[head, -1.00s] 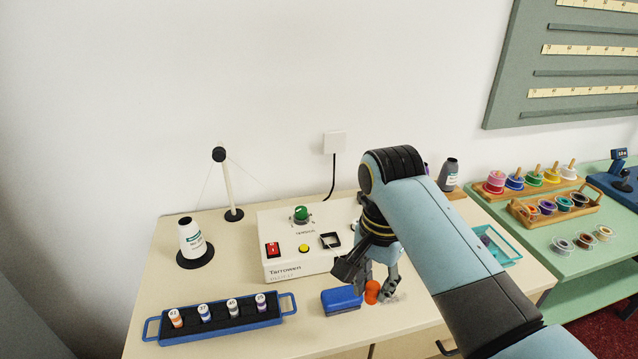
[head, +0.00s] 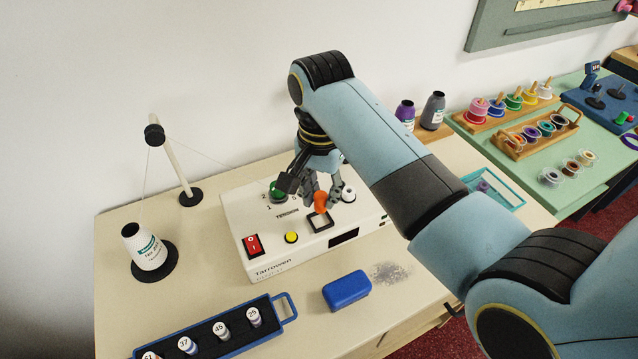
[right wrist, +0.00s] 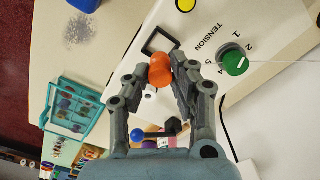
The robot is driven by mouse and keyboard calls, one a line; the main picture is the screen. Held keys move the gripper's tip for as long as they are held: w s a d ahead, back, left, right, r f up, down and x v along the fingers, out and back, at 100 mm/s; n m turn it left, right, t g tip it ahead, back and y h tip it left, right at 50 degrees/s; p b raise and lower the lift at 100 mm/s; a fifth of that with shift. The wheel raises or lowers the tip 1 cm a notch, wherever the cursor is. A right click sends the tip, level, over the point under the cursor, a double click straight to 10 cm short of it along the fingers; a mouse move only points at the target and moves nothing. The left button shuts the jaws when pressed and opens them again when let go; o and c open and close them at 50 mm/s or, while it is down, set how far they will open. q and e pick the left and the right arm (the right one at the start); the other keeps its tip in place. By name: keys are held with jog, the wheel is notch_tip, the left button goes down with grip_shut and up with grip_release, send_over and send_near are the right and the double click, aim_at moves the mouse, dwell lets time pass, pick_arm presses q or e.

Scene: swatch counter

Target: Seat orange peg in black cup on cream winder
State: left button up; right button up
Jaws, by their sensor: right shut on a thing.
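The cream winder (head: 290,250) stands on the counter, with a square black-rimmed cup (head: 322,228) on its top. The cup also shows in the right wrist view (right wrist: 147,45), its opening looking empty. My right gripper (head: 323,192) is shut on the orange peg (head: 320,203) over the winder's top. In the right wrist view the peg (right wrist: 160,72) sits between the two fingertips, and overlaps the cup's near edge. The height gap between peg and cup cannot be told. My left gripper is not in view.
The winder top also bears a green tension knob (head: 279,190), a red switch (head: 252,245) and a yellow button (head: 291,237). A blue block (head: 346,291) lies in front, beside a grey speckled patch (head: 390,272). A blue bobbin rack (head: 270,338) and a thread cone (head: 146,248) stand left.

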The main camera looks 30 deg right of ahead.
aim_at(320, 207)
jog(key=shift+w+f, duration=0.1)
jog(key=shift+f, duration=0.9)
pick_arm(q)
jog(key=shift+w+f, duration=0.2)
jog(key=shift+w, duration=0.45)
pick_arm(e)
jog(key=shift+f, duration=1)
jog(key=o, duration=0.9)
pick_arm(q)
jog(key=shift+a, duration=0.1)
pick_arm(e)
jog(key=shift+r, duration=0.15)
notch_tip(320, 207, up, 12)
jog(key=shift+f, duration=0.15)
